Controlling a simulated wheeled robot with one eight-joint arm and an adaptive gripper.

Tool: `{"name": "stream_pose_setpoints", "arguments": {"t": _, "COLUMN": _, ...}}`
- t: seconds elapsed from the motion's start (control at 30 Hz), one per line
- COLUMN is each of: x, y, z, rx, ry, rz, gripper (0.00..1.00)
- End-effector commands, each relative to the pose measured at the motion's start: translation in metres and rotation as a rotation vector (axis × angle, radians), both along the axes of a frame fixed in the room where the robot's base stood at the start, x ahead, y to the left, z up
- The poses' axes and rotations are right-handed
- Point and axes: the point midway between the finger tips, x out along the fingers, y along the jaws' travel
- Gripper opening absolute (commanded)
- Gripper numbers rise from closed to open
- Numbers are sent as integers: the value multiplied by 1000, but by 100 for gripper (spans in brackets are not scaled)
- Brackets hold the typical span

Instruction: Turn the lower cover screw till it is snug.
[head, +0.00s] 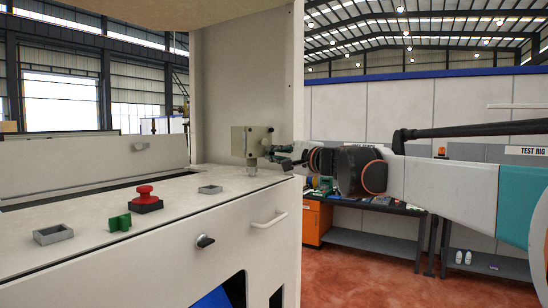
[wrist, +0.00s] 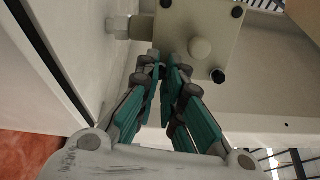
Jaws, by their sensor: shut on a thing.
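The dispenser's small cream cover box (head: 239,141) stands on a post on the machine top. In the wrist view its cover plate (wrist: 188,22) shows dark screws near its visible corners and a pale round knob (wrist: 200,48). My gripper (head: 270,153) reaches in from the right at the box's lower edge. In the wrist view my gripper (wrist: 162,63) has its teal fingers converging at the plate's near left corner. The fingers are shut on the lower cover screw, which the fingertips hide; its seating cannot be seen.
The machine top (head: 90,215) carries a red stop button (head: 145,198), a green block (head: 119,222) and grey square frames (head: 54,234). A cream column (head: 235,70) rises behind the box. A cluttered workbench (head: 375,204) stands at the right, beyond my arm.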

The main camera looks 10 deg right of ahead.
Motion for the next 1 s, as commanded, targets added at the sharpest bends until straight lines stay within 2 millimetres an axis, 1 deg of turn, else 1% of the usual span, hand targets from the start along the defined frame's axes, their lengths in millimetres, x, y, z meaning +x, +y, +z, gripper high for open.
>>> {"name": "stream_pose_setpoints", "arguments": {"t": 0.3, "x": 0, "y": 0, "z": -1, "rx": 261, "ry": 123, "rz": -1, "gripper": 0}}
{"name": "stream_pose_setpoints", "arguments": {"t": 0.5, "x": 0, "y": 0, "z": -2, "rx": 395, "ry": 185, "rz": -1, "gripper": 0}}
{"name": "stream_pose_setpoints", "arguments": {"t": 0.7, "x": 0, "y": 0, "z": -2, "rx": 489, "ry": 229, "rz": -1, "gripper": 0}}
{"name": "stream_pose_setpoints", "arguments": {"t": 1.0, "x": 0, "y": 0, "z": -2, "rx": 550, "ry": 259, "rz": -1, "gripper": 0}}
